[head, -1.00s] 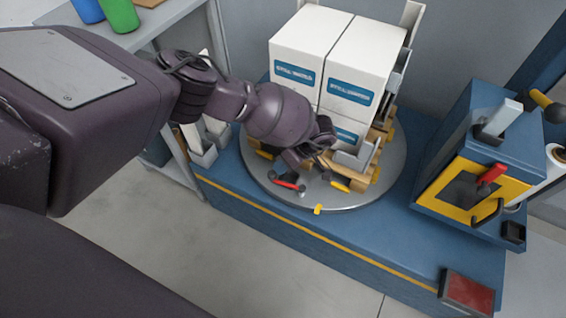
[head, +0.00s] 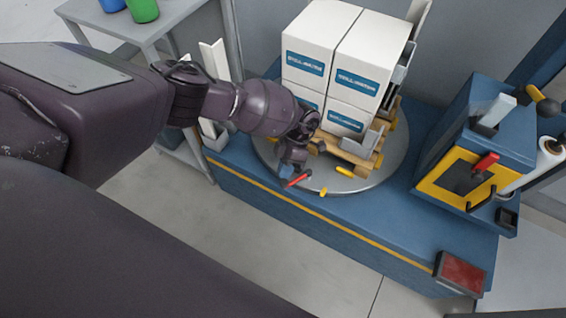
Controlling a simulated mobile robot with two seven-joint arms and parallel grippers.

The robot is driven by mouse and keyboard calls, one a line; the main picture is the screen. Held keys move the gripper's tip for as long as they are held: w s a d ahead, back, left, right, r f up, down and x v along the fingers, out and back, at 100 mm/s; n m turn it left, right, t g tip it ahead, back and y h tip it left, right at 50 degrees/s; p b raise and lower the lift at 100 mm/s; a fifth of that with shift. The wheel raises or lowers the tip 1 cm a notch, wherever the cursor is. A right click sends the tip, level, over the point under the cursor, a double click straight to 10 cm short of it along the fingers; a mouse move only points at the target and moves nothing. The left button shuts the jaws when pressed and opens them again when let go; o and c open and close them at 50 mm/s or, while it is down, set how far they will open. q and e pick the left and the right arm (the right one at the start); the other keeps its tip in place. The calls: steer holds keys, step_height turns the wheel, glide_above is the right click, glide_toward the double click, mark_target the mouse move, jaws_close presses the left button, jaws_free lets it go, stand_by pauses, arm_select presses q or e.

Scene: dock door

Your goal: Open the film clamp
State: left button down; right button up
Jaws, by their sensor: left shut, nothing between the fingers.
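The film clamp appears to be the small fitting with a red lever (head: 299,180) at the front left edge of the round turntable. The red lever slants up to the right, and the rest of the clamp is mostly hidden behind my gripper. My left gripper (head: 291,168) comes in from the left and points down just behind the lever. It is shut and empty, and very close to the lever; I cannot tell if they touch. My right gripper is not in view.
White boxes (head: 369,60) stand on a wooden pallet (head: 345,154) on the grey turntable (head: 390,172), right beside my gripper. A blue and yellow machine (head: 468,165) stands at the right. A shelf with blue and green cups (head: 144,10) is at the back left.

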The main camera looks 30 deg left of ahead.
mark_target(289, 186)
arm_select(q)
steer(key=n+h, duration=0.1)
steer(key=s+d+n+h+p, duration=0.1)
steer(key=n, duration=0.1)
steer(key=shift+s+d+r, duration=0.15)
steer(key=shift+d, duration=0.1)
steer(key=shift+s+d+n+h, duration=0.25)
steer(key=shift+d+n+h, duration=0.2)
steer(key=shift+n, duration=0.35)
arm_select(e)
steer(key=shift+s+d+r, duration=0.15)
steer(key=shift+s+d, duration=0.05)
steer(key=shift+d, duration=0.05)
arm_select(q)
steer(key=shift+s+d, duration=0.1)
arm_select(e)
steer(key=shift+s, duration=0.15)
